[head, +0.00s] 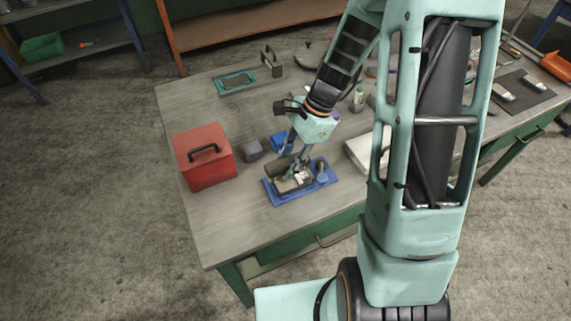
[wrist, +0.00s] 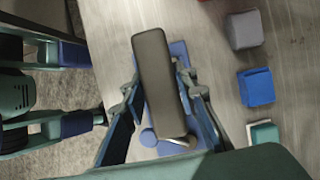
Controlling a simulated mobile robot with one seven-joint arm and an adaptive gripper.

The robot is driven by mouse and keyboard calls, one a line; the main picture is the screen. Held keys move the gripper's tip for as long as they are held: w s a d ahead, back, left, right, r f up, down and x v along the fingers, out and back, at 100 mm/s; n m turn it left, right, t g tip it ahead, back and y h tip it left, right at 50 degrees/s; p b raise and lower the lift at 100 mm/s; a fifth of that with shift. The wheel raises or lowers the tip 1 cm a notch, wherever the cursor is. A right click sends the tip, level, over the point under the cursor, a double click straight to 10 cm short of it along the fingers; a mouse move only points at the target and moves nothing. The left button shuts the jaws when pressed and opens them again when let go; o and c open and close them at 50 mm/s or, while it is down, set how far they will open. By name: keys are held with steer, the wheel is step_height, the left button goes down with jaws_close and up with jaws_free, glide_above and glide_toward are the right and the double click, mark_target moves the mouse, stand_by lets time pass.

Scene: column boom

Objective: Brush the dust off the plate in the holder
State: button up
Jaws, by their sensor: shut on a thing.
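My gripper (head: 294,176) is low over the blue holder (head: 274,200) near the table's front edge. In the wrist view its two fingers (wrist: 164,88) are shut on a long grey-brown block, which looks like the back of the brush (wrist: 156,72). The brush hides most of what lies under it. The blue holder also shows in the wrist view (wrist: 179,50), below the brush. Small pale patches show around the fingers in the head view. I cannot make out the plate or its dust clearly, nor whether the brush touches it.
A red box (head: 206,170) with a black handle stands left of the holder. A grey cube (head: 252,150) and a blue block (head: 281,142) stand behind it. A teal-rimmed tray (head: 235,82) lies farther back. The table's front left corner is clear.

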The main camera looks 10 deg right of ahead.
steer(key=shift+r+p, duration=0.9)
steer(key=shift+r, duration=0.5)
